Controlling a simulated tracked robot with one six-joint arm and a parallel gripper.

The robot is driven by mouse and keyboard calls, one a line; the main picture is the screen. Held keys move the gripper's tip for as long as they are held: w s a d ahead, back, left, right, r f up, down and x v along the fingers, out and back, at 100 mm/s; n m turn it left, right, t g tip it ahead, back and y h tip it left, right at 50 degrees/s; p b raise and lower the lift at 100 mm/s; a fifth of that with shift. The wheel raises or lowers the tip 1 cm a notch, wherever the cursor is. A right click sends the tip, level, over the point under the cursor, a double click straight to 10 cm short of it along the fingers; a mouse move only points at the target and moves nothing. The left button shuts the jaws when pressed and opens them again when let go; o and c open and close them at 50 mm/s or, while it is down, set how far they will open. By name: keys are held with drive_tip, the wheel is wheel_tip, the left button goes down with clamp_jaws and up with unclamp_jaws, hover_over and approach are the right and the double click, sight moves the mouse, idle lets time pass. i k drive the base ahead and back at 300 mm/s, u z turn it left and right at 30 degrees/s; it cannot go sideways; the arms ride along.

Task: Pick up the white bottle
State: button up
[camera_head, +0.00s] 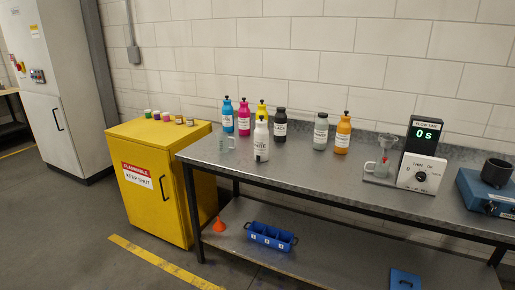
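My gripper is not in view.
Blue (228,115), magenta (244,118), black (280,125), grey (321,131) and orange (343,134) bottles stand behind. A timer device (421,172) stands right. A yellow cabinet (150,190) adjoins the table's left end.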

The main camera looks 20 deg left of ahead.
sight(262, 132)
drive_tip(key=u, duration=0.4)
drive_tip(key=i, duration=0.65)
drive_tip(key=u, duration=0.9)
drive_tip(key=i, duration=0.7)
drive_tip(key=u, duration=0.45)
drive_tip(key=i, duration=1.45)
drive_tip(key=z, duration=0.1)
